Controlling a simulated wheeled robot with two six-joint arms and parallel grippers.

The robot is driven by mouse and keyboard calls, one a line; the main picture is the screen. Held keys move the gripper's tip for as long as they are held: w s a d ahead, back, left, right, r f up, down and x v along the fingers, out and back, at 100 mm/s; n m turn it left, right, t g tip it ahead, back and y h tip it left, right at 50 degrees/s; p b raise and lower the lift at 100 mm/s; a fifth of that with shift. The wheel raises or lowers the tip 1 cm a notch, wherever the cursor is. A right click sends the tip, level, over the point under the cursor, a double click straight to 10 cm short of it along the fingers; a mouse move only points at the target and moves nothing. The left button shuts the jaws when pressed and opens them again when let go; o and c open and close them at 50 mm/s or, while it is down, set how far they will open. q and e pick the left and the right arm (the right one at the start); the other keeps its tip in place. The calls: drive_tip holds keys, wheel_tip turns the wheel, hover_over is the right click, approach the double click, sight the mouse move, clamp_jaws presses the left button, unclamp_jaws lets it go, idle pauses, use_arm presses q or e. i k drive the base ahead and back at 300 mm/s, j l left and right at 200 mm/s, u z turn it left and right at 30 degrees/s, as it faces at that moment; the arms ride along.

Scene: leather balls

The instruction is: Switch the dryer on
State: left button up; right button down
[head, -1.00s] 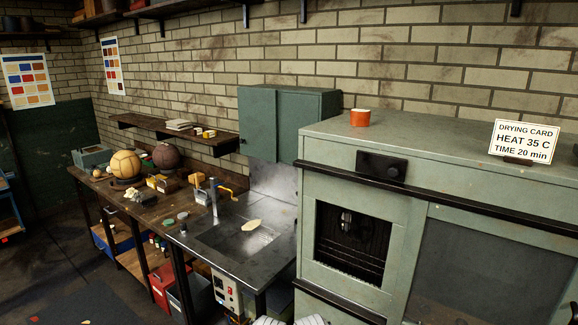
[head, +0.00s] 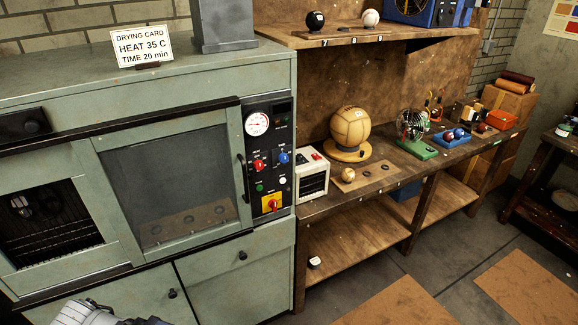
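The grey-green dryer (head: 272,70) fills the left half of the head view. Its glass door (head: 165,180) is shut, with a tray with round holes dimly visible behind it. The black control panel (head: 268,140) is right of the door, with a white dial gauge (head: 257,124), a red knob (head: 259,165) and a blue knob (head: 283,157). Below are a green button (head: 260,187), a white button (head: 282,180) and a red rotary switch (head: 272,203) on a yellow plate. Its setting is too small to tell.
A drying card (head: 143,49) reading HEAT 35 C, TIME 20 min stands on top. Right of the dryer, a wooden bench (head: 400,180) holds a small white device (head: 313,175), a tan ball (head: 350,127) and other items. The floor before the bench has open room.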

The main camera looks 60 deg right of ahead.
sight(273, 204)
drive_tip(key=z, duration=1.75)
